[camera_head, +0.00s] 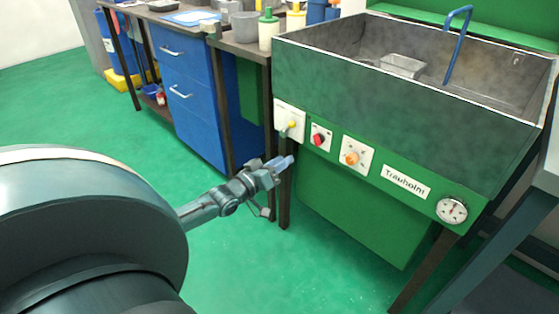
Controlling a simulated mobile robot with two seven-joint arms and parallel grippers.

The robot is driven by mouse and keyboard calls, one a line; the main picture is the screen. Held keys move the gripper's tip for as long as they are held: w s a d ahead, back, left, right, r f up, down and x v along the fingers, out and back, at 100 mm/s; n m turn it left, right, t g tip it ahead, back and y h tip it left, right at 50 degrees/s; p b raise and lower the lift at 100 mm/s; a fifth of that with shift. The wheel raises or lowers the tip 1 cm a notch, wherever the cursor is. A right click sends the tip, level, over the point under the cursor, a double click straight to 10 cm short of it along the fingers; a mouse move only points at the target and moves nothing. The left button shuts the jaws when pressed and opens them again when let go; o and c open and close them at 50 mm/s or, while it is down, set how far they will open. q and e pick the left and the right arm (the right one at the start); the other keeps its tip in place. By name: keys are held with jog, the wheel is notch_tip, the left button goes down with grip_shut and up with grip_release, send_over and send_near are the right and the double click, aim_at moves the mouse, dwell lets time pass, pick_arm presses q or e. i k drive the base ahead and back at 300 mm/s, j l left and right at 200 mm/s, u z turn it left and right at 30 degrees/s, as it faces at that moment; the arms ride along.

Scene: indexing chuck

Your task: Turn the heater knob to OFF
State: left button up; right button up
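The green front panel of the sink-like tank carries three controls in a row. A yellow knob or lever (291,125) is on the left white plate, a red knob (319,139) on a small plate in the middle, and an orange knob (350,158) on the right plate. Their markings are too small to read, so I cannot tell which is the heater knob or its setting. My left gripper (283,163) is below and left of the controls and appears apart from them. Its fingers are seen edge-on, so their opening is unclear. My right gripper is out of view.
The grey tank (400,105) has a blue bent pipe (457,40) and a small tray (403,66) inside. A Trauholm label (405,182) and a round gauge (452,210) are right of the knobs. A blue drawer cabinet (187,95) stands left. Green floor is open in front.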

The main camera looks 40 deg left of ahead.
aim_at(351, 159)
jog(key=k, duration=1)
